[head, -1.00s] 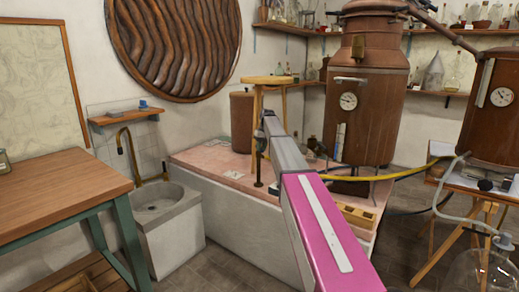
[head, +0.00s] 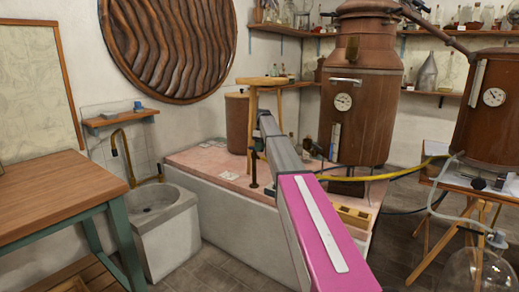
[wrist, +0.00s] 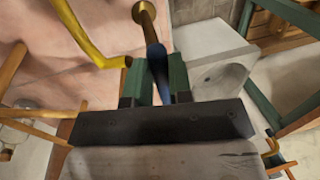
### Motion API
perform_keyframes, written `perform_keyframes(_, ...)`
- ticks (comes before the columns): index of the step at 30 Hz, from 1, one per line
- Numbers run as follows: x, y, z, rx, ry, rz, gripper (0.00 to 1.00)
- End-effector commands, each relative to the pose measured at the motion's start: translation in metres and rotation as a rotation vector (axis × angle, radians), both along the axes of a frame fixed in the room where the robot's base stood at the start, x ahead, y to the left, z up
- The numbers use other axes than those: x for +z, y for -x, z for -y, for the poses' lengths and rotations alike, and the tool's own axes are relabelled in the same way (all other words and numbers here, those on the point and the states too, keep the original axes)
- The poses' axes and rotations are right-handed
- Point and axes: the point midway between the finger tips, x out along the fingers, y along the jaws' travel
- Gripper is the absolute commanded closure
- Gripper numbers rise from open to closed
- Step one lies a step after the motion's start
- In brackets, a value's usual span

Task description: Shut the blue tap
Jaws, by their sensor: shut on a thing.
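The blue tap lever (wrist: 155,58) shows in the wrist view, dark blue and narrow, next to a round brass fitting (wrist: 144,13). My gripper (wrist: 157,66) has green fingers on either side of the lever and is shut on it. The lever's lower end is hidden between the fingers and the dark gripper body. In the head view a thin dark upright pipe (head: 253,172) stands on the pink-topped block, below the end of my arm. The lever cannot be made out in the head view.
The stone sink (head: 165,230) and wooden table (head: 55,195) are at left.

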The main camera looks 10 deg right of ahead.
Motion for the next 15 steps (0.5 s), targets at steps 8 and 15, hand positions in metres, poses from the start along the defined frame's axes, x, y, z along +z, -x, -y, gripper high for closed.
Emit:
perform_keyframes(8, 0.0003, -0.001, 0.0004, 0.012, 0.0, 0.002, 1.0)
perform_keyframes(15, 0.0004, -0.0011, 0.0005, 0.011, 0.001, 0.002, 0.55)
